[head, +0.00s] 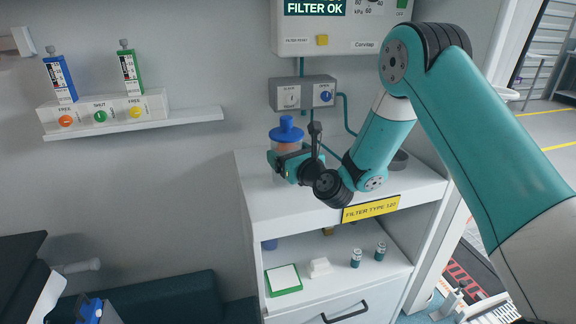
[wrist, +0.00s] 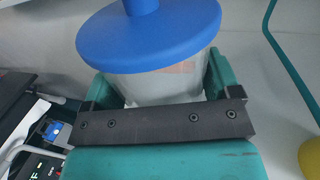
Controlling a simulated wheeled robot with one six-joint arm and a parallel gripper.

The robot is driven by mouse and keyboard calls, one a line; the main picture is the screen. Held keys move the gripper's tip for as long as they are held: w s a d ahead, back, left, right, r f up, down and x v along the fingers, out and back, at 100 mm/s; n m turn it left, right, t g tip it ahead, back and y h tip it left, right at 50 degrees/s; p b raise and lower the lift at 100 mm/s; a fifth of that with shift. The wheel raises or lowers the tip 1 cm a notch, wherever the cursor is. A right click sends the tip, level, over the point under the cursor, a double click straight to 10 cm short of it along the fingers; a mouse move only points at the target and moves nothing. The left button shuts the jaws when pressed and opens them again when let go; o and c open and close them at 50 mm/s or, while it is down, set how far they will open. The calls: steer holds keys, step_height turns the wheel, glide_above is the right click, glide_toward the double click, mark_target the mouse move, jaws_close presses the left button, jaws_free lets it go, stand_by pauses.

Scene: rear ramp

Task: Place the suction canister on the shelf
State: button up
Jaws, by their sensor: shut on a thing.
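The suction canister (head: 286,131) has a blue lid with a knob and a clear body with an orange patch. My gripper (head: 287,162) is shut around its body, at the left end of the white cabinet's top. Whether its base touches that top is hard to tell. In the wrist view the canister's blue lid (wrist: 150,38) fills the upper middle, and the teal fingers of my gripper (wrist: 160,88) lie on both sides of the clear body. A white wall shelf (head: 190,125) is at the left. The cabinet's open shelf (head: 335,272) is below its top.
The wall shelf carries a white rack (head: 100,112) with a blue and a green device. The cabinet shelf holds a green-edged box (head: 283,281), a white block (head: 319,267) and two small vials (head: 368,253). A grey control box (head: 303,93) with teal tubes hangs behind my gripper.

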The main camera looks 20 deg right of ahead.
steer(key=shift+f, duration=0.4)
